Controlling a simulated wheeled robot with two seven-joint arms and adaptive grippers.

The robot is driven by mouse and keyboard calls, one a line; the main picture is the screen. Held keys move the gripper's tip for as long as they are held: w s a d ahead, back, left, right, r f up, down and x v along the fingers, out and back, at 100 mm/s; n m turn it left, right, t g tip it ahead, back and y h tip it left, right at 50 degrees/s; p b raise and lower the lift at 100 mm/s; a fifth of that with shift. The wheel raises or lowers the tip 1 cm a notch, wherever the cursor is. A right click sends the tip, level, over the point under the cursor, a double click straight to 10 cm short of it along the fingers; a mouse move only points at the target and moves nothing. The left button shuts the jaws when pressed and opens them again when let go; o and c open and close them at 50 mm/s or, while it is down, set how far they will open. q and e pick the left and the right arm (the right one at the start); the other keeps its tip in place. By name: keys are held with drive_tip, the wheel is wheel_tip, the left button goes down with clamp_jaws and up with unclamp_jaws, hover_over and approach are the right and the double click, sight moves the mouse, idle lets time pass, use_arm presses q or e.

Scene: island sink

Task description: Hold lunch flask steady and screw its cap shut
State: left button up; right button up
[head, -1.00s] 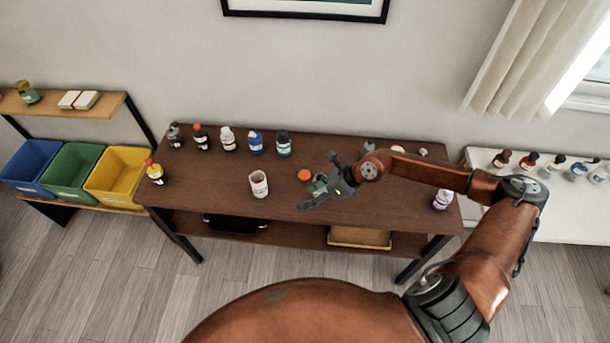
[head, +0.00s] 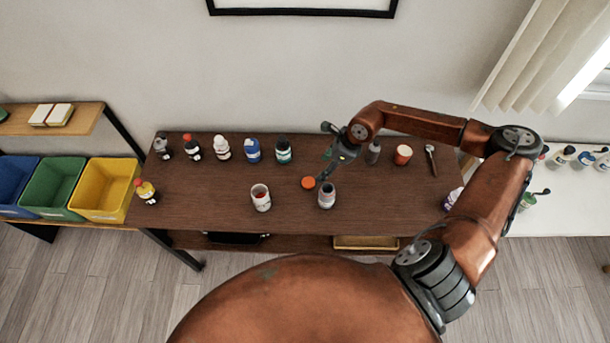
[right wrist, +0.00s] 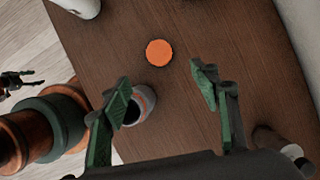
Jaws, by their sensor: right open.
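An orange round cap (head: 308,183) lies flat on the brown table, and also shows in the right wrist view (right wrist: 159,52). Beside it stands an upright grey-and-white open-topped flask (head: 327,196), seen partly behind a finger in the right wrist view (right wrist: 146,101). Left of the cap stands a white open container (head: 261,200) with something red inside. I cannot tell for sure which is the lunch flask. My right gripper (head: 325,152) is open and empty above the table, behind the cap and flask. A small dark pronged part, apparently my left gripper (right wrist: 18,80), shows at the left edge.
Several bottles, including a blue one (head: 253,151), line the table's back left. A yellow bottle (head: 146,192) stands at the left edge. A dark bottle (head: 373,152), an orange-and-white cup (head: 402,155) and a spoon-like tool (head: 431,158) are at the right.

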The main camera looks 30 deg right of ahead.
approach(310, 183)
drive_tip(key=shift+x, duration=1.2)
drive_tip(key=shift+w+f, duration=0.15)
drive_tip(key=shift+w, duration=0.05)
use_arm(q)
drive_tip(key=shift+s+r, duration=0.15)
drive_tip(key=shift+s, duration=0.25)
drive_tip(key=shift+s+a, duration=0.1)
drive_tip(key=shift+s, duration=0.15)
use_arm(e)
drive_tip(key=shift+f, duration=0.1)
drive_tip(key=x, duration=0.5)
drive_tip(key=shift+f+p, duration=0.1)
drive_tip(key=shift+p, duration=0.3)
use_arm(q)
drive_tip(key=shift+r, duration=0.25)
use_arm(e)
drive_tip(key=shift+s, duration=0.1)
drive_tip(key=shift+c, duration=0.4)
